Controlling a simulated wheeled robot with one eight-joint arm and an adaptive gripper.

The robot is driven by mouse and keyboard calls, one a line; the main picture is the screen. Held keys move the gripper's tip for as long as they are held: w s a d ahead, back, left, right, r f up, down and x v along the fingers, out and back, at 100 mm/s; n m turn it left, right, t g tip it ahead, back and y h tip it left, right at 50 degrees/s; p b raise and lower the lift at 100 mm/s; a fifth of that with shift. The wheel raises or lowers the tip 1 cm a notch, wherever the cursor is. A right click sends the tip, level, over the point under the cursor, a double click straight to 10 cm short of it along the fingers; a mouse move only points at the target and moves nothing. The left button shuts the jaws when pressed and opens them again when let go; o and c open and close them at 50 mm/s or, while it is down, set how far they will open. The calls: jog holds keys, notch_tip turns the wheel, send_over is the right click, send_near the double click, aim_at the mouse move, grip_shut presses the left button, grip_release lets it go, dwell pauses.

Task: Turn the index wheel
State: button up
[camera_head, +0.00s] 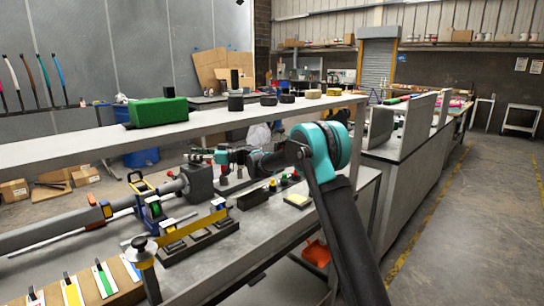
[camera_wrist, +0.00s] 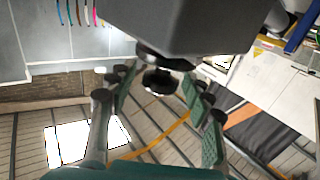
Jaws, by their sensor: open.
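A dark round knob, which looks like the index wheel (camera_wrist: 157,80), sticks out from a grey block (camera_wrist: 195,25) in the wrist view. My gripper (camera_wrist: 160,100) is open, with a green-padded finger on each side of the knob. I cannot tell whether the pads touch it; a gap shows on both sides. In the head view my gripper (camera_head: 205,157) is at the end of my arm, just above and beside a dark grey block (camera_head: 198,184) on the bench. The wheel itself is not clear there.
A raised shelf (camera_head: 80,145) runs above the bench, with a green case (camera_head: 158,112) and several dark round pieces on it. Clamps, a long grey tube (camera_head: 60,230) and a fixture with a yellow bar (camera_head: 195,228) crowd the bench. The floor aisle at right is clear.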

jog(key=m+t+h, duration=0.1)
jog(key=m+t, duration=0.1)
jog(key=t, duration=0.2)
jog(key=m+t+h, duration=0.1)
jog(key=m+t, duration=0.2)
jog(key=shift+s+a+t, duration=0.1)
jog(key=shift+t, duration=0.3)
jog(key=m+t+h, duration=0.4)
jog(key=t, duration=0.1)
jog(key=shift+m+t+h, duration=0.3)
jog(key=shift+m, duration=0.1)
jog(key=shift+s+d+m+t+h, duration=0.2)
jog(key=shift+d+m+t+h, duration=0.1)
jog(key=shift+h, duration=0.1)
jog(key=v, duration=0.7)
notch_tip(320, 180, up, 8)
jog(key=d+f+m+h, duration=0.1)
jog(key=d+f+h, duration=0.1)
jog(key=d, duration=0.7)
jog(key=w+d+f+m+h, duration=0.1)
jog(key=d+f+m+h, duration=0.1)
jog(key=d, duration=0.7)
jog(key=w+d+f+m+t+h, duration=0.1)
jog(key=d+h, duration=0.3)
jog(key=d, duration=0.5)
jog(key=shift+d+f+m+h, duration=0.35)
jog(key=shift+f+m, duration=0.1)
jog(key=shift+m, duration=0.15)
jog(key=shift+w, duration=0.15)
